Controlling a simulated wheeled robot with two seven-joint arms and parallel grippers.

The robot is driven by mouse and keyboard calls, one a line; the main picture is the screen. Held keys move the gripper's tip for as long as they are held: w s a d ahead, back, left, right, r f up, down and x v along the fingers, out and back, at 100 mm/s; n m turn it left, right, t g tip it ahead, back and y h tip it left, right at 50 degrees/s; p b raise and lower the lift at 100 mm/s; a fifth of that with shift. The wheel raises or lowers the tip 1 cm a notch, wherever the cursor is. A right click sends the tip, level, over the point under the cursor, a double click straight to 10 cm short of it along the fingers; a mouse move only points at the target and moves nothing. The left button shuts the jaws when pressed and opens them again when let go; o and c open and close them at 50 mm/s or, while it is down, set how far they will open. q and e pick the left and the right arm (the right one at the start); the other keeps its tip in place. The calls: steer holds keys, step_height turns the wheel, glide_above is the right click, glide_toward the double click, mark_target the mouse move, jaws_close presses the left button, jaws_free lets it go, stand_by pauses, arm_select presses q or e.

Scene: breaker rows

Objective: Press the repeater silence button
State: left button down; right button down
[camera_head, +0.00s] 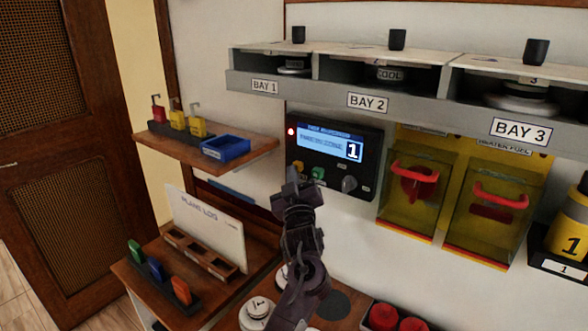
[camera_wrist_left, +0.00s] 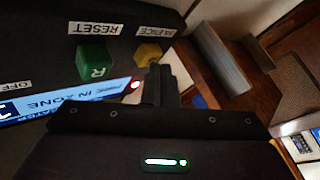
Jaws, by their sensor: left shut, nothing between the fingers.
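The repeater panel (camera_head: 370,147) is a black box on the wall with a lit blue display (camera_head: 330,143) and a red light at its left. Below the display are a yellow button (camera_head: 298,166), a green button (camera_head: 317,173) and a knob (camera_head: 349,184). In the left wrist view the yellow button (camera_wrist_left: 150,52) has a partly readable label above it, and the green button (camera_wrist_left: 95,60) is labelled RESET. My left gripper (camera_head: 293,182) is shut and empty, its tip just below the yellow button; in the wrist view the fingertips (camera_wrist_left: 158,72) overlap its edge. I cannot tell whether they touch.
A wooden shelf (camera_head: 258,152) with hanging padlocks and a blue tray (camera_head: 225,147) is left of the panel. Yellow clear-covered boxes (camera_head: 416,190) with red handles are at its right. A grey bay shelf (camera_head: 305,92) runs above. White and red round pieces stand on the counter below.

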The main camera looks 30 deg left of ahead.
arm_select(q)
steer(key=shift+w, duration=0.4)
steer(key=shift+s, duration=0.45)
steer(key=s+p, duration=0.1)
steer(key=s, duration=0.5)
steer(key=shift+a+p, duration=0.25)
steer(key=shift+p, duration=0.15)
stand_by(0.8)
